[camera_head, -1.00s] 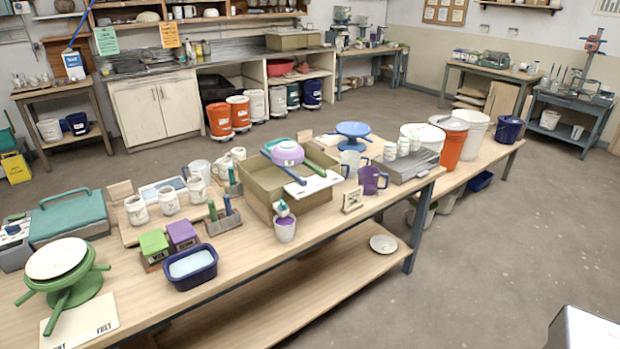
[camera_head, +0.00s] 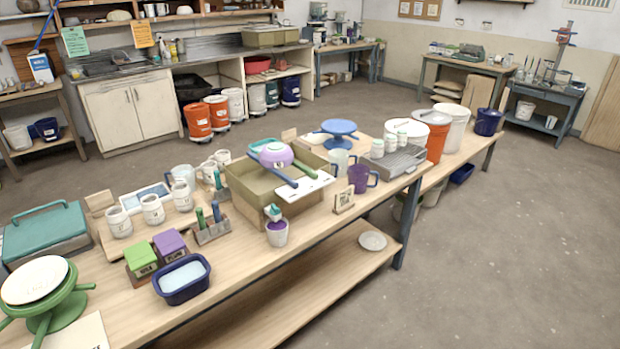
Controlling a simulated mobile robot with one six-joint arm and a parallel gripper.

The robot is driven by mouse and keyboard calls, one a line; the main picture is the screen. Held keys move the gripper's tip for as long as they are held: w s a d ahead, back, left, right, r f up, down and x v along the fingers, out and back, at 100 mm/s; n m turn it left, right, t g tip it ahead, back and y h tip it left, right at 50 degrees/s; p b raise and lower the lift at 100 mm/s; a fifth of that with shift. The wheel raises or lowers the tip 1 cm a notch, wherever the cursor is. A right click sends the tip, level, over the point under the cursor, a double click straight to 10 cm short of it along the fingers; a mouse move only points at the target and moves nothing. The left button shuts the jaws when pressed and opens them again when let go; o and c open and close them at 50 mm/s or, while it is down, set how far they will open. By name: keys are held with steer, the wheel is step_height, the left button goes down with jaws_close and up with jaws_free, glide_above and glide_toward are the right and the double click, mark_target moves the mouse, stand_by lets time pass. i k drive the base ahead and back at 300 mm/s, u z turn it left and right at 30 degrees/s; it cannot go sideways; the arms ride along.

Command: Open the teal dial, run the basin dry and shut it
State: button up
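I cannot make out a teal dial in this view. A tan, square-sided basin (camera_head: 246,197) stands on the long wooden table, with a purple bowl (camera_head: 276,155), blue and green-handled tools and a white board across its top. Its inside is mostly covered, so I cannot tell whether it holds liquid. A smaller navy tub (camera_head: 184,289) with pale liquid sits at the table's front edge. A steel sink counter (camera_head: 120,63) runs along the back wall. My gripper is not in view.
The long table (camera_head: 215,270) is crowded with white jars, a purple mug (camera_head: 361,178), a green stand (camera_head: 62,308) and a teal case (camera_head: 48,232). An orange bucket (camera_head: 437,140) and white buckets stand at its far end. Open floor (camera_head: 480,260) lies to the right.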

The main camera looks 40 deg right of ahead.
mark_target(274, 211)
steer(key=u, duration=0.8)
steer(key=k, duration=0.1)
steer(key=z, duration=2.2)
steer(key=k, duration=0.85)
steer(key=u, duration=0.5)
steer(key=k, duration=0.55)
steer(key=u, duration=0.5)
steer(key=i, duration=1.65)
steer(key=z, duration=0.25)
